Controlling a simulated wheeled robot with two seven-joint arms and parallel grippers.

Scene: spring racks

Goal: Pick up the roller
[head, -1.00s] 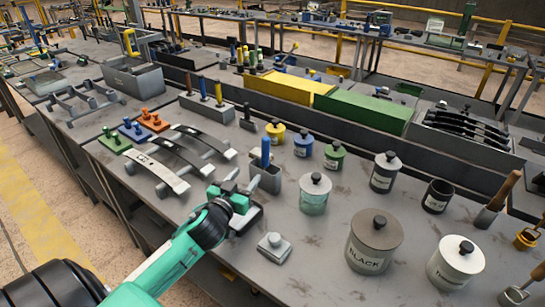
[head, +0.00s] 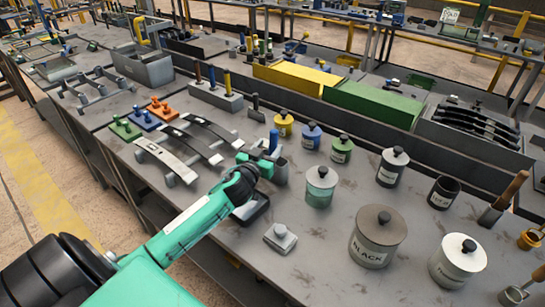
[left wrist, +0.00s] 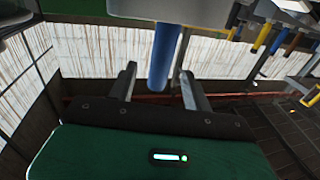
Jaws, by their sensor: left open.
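A tool with an upright blue handle (head: 273,141), likely the roller, stands in a small grey holder (head: 281,174) on the bench; its lower part is hidden. My left gripper (head: 259,157) is at the handle, just left of the holder. In the left wrist view the blue handle (left wrist: 163,60) shows between the two spread fingers of the left gripper (left wrist: 158,78), with space on either side. The fingers are open. My right gripper is in neither view.
Lidded pots stand to the right, including a teal one (head: 320,187) and a large black-labelled one (head: 377,237). A small grey lidded block (head: 280,238) sits in front. Curved leaf springs (head: 167,162) lie left. A green box (head: 375,103) stands behind.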

